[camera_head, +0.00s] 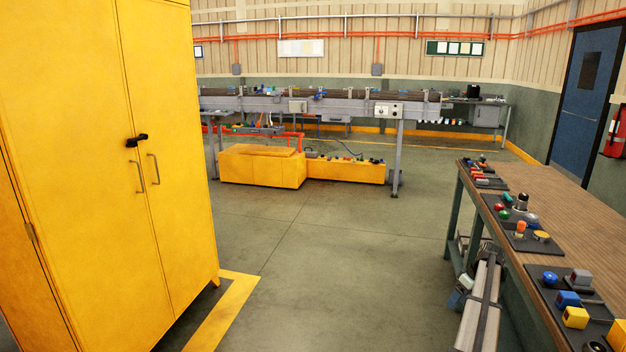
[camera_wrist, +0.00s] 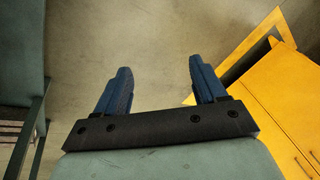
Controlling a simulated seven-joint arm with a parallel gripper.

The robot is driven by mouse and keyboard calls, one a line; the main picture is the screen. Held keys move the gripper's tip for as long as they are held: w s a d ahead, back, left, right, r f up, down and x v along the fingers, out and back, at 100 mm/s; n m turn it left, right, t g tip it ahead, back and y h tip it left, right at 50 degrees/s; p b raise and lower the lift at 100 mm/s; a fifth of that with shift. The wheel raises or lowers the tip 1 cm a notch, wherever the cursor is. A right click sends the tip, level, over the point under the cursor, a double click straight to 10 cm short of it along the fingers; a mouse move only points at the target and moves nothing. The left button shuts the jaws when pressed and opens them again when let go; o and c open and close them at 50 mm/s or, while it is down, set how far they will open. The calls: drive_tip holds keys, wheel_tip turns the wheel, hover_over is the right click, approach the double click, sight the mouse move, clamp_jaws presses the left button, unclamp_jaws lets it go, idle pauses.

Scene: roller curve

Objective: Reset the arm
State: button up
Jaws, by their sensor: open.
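My gripper (camera_wrist: 158,80) shows in the wrist view with its two blue fingers spread apart. It is open, and nothing is between the fingers. Bare grey floor lies beyond the fingertips. My gripper and arm do not show in the head view.
A tall yellow cabinet (camera_head: 108,150) stands shut at the left; it also shows at the right of the wrist view (camera_wrist: 285,105). A workbench (camera_head: 560,205) with several dark trays of parts is at the right. A roller conveyor (camera_head: 340,105) crosses the back. The floor (camera_head: 330,260) between is clear.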

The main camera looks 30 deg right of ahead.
drive_tip(key=w+a+f+g, duration=0.1)
drive_tip(key=w+a+f, duration=0.2)
drive_tip(key=a+f, duration=0.55)
drive_tip(key=w+a+f+g+y, duration=0.15)
drive_tip(key=a+f, duration=0.35)
drive_tip(key=a, duration=0.7)
drive_tip(key=w+a+f+g, duration=0.1)
drive_tip(key=w+a+f, duration=0.4)
drive_tip(key=a, duration=0.5)
drive_tip(key=s+a+f+g, duration=0.1)
drive_tip(key=s+a+f, duration=0.1)
drive_tip(key=a+f, duration=0.35)
drive_tip(key=s+a+f, duration=0.2)
drive_tip(key=a, duration=0.6)
drive_tip(key=s+a+f+g, duration=0.1)
drive_tip(key=s+a+f, duration=0.2)
drive_tip(key=a, duration=0.3)
drive_tip(key=s+a+f+g+h, duration=0.2)
drive_tip(key=s+a+f, duration=0.1)
drive_tip(key=s+a, duration=0.7)
drive_tip(key=s+a+f+g+h, duration=0.2)
drive_tip(key=s+a+f, duration=0.1)
drive_tip(key=s+a, duration=0.8)
drive_tip(key=s, duration=0.3)
drive_tip(key=shift+s+a+n, duration=0.25)
drive_tip(key=shift+a+n, duration=0.05)
